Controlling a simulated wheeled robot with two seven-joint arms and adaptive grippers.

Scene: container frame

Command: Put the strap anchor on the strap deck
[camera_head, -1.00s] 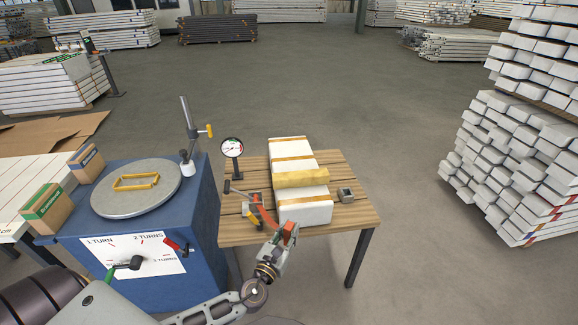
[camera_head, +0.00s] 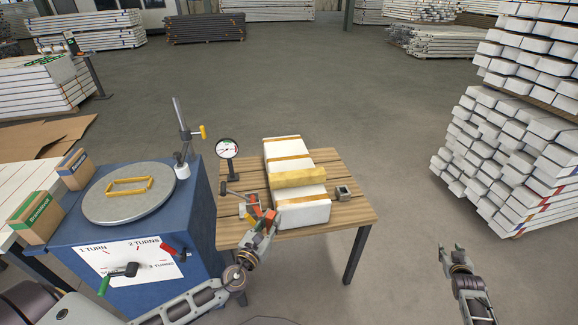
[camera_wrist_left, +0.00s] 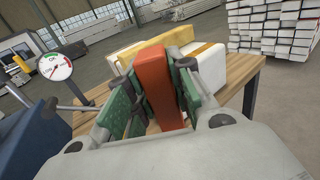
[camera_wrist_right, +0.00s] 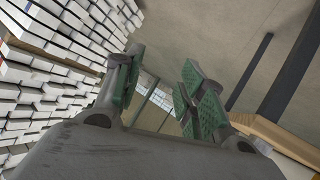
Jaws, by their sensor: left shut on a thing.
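My left gripper (camera_head: 268,220) is shut on an orange-red bar, which shows upright between its green pads in the left wrist view (camera_wrist_left: 158,86). I cannot tell whether the bar is the lever of the tensioner (camera_head: 246,204) beside it. White blocks (camera_head: 305,214) with yellow bands lie on the wooden table (camera_head: 352,214). A small grey metal block (camera_head: 342,193) sits on the table to their right. I cannot tell which part is the strap anchor or the strap deck. My right gripper (camera_head: 454,254) is open and empty, right of the table; its spread pads also show in the right wrist view (camera_wrist_right: 160,92).
A blue machine (camera_head: 205,215) with a turntable (camera_head: 165,197), a yellow frame (camera_head: 129,186) and crank handles stands left of the table. A dial gauge (camera_head: 227,149) stands at the table's left back. Stacked white beams (camera_head: 510,165) stand at the right.

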